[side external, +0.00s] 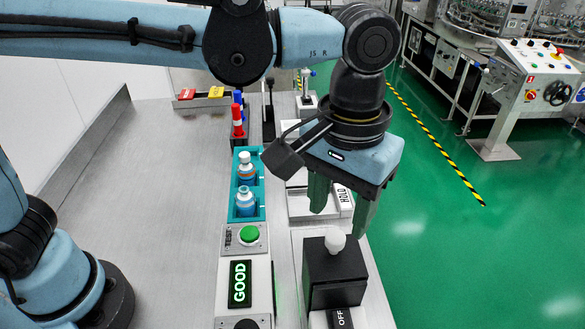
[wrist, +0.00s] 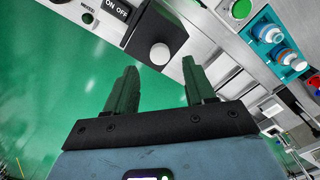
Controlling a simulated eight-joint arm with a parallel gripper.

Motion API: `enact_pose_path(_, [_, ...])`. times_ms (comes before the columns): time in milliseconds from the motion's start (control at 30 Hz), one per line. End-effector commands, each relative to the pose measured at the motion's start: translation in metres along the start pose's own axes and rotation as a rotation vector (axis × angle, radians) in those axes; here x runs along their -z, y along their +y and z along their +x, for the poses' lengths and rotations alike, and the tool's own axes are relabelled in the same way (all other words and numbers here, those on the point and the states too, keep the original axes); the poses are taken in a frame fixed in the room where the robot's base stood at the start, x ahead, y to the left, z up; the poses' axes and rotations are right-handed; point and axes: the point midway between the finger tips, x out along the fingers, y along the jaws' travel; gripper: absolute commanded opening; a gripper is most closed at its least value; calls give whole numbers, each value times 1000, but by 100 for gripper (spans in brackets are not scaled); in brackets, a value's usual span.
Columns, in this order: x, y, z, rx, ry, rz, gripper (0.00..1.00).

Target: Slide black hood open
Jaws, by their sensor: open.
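The black hood (side external: 333,272) is a black box with a white round knob (side external: 335,239) on top. It stands on a metal plate at the front right of the bench. An OFF label (side external: 341,318) shows at its near end. In the wrist view the hood (wrist: 150,28) is at the top, with its white knob (wrist: 160,54) beyond the fingertips, and an ON OFF label (wrist: 117,9) shows beside it. My gripper (side external: 343,207) is open and empty, with green fingers pointing down, above and behind the knob. In the wrist view its fingers (wrist: 160,78) are apart, with the knob roughly between them.
Left of the hood are a panel with a lit GOOD sign (side external: 240,284) and a green button (side external: 249,235). Behind it a teal tray (side external: 236,207) holds small bottles (side external: 246,200). A HOLD label (side external: 344,197) is near my fingers. The metal table on the left is clear.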

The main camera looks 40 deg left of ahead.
Motion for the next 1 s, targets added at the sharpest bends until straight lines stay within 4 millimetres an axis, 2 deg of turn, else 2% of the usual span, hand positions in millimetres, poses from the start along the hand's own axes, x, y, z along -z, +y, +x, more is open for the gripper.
enact_pose_path(100, [0, 0, 18, 0, 0, 0, 54])
enact_pose_path(300, [0, 0, 38, 0, 0, 0, 54])
enact_pose_path(700, [0, 0, 44, 0, 0, 0, 54])
enact_pose_path(767, [0, 0, 44, 0, 0, 0, 48])
enact_pose_path(1000, [0, 0, 44, 0, 0, 0, 11])
